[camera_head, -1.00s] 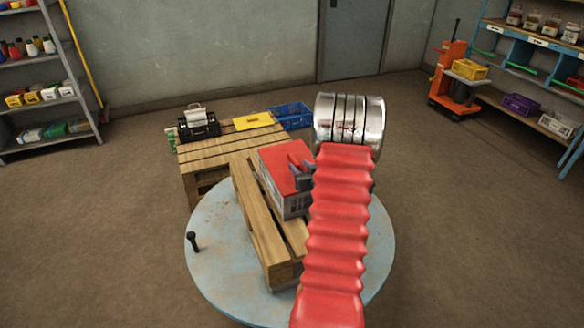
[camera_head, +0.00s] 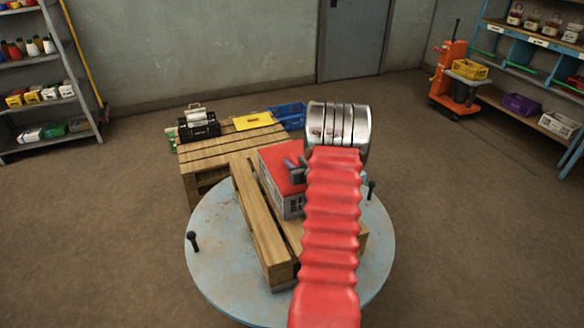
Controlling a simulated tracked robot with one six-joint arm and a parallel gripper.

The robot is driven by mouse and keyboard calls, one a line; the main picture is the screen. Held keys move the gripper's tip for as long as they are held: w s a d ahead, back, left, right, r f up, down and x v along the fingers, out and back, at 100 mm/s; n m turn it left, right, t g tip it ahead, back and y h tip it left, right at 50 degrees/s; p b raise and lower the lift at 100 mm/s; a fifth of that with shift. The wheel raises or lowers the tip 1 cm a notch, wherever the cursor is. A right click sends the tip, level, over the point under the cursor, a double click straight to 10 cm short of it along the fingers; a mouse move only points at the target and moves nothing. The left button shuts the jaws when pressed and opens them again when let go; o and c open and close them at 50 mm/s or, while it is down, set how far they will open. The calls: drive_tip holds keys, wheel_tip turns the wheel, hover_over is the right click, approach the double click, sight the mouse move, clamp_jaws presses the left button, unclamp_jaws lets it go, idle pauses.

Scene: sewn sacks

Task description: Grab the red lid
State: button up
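The red lid (camera_head: 275,160) lies flat on top of a grey-white box (camera_head: 290,205), which stands on a wooden pallet on the round table. My gripper (camera_head: 294,165) is over the right part of the lid, with its dark fingers pointing left. Two finger tips show a small gap between them, and nothing is seen held. I cannot tell whether the fingers touch the lid. My red sleeved arm hides the box's right side and part of the gripper.
The wooden pallet (camera_head: 258,222) sits on a round pale blue table (camera_head: 222,262) with dark upright knobs (camera_head: 193,240) at its edge. Behind stands another pallet (camera_head: 205,155) bearing a black toolbox (camera_head: 198,127), a yellow lid (camera_head: 253,121) and a blue crate (camera_head: 288,115).

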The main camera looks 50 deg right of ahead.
sight(296, 163)
drive_tip(key=shift+c, duration=0.2)
clamp_jaws()
idle(0.4)
wheel_tip(296, 163, up, 10)
idle(0.6)
idle(0.4)
